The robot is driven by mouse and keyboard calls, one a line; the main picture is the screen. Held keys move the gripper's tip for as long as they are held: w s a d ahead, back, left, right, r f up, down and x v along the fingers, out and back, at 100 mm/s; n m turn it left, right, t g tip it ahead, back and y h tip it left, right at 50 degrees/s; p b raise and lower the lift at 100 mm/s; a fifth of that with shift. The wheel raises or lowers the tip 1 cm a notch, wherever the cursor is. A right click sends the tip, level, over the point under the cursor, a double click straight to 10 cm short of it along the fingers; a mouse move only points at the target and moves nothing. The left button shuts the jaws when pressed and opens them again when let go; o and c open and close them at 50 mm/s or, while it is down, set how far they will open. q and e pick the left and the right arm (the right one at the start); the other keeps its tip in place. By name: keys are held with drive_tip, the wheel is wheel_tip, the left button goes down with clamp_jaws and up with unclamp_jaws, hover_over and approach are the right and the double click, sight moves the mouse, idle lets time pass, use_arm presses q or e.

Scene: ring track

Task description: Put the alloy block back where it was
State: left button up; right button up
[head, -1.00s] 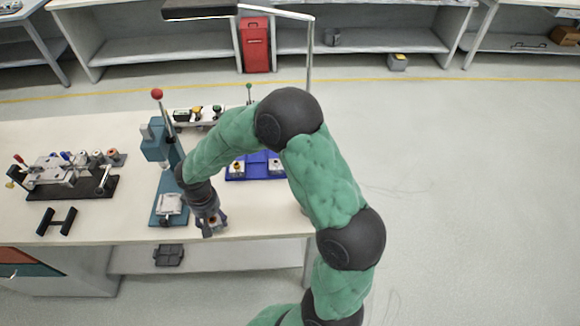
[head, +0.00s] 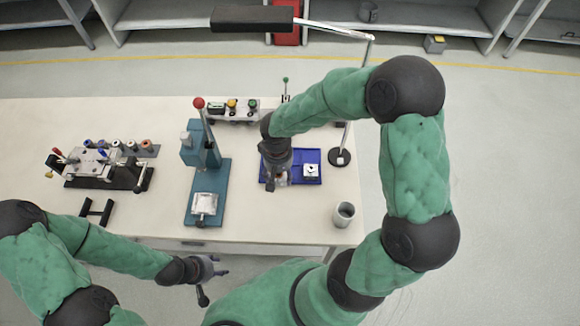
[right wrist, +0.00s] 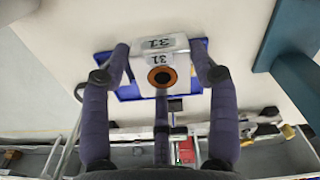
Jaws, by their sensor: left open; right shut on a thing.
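A pale metal block marked 31 (right wrist: 152,60), with an orange-brown ringed dark hole, is between the fingers of my right gripper in the right wrist view. My right gripper (head: 277,184) is shut on it, over the left part of the blue tray (head: 306,181). I cannot tell whether the block touches the tray; in the head view the gripper mostly hides it. Another pale block (head: 311,170) with a dark top sits in the tray's right part. My left gripper (head: 212,274) is open and empty, in front of the table's near edge.
A teal press (head: 205,175) with a red knob and a silver plate stands left of the tray. A grey cup (head: 343,214) stands near the right front corner. A fixture (head: 98,165) is at the left, a button box (head: 232,110) behind. Bare table lies between.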

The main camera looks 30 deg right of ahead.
drive_tip(key=w+d+f, duration=0.1)
drive_tip(key=d+f, duration=0.1)
drive_tip(key=w+d+f, duration=0.2)
drive_tip(key=w+d+f+b, duration=0.1)
drive_tip(key=w+d+f, duration=0.1)
drive_tip(key=d+f, duration=0.1)
drive_tip(key=shift+w, duration=0.1)
drive_tip(key=shift+w+d+f, duration=0.1)
drive_tip(key=shift+f, duration=0.2)
drive_tip(key=shift+w+d+f+b, duration=0.1)
drive_tip(key=shift+f+b, duration=0.35)
drive_tip(key=shift+f, duration=1.15)
drive_tip(key=shift+f, duration=0.1)
drive_tip(key=shift+f, duration=0.1)
drive_tip(key=o, duration=1.2)
drive_tip(key=shift+o, duration=0.2)
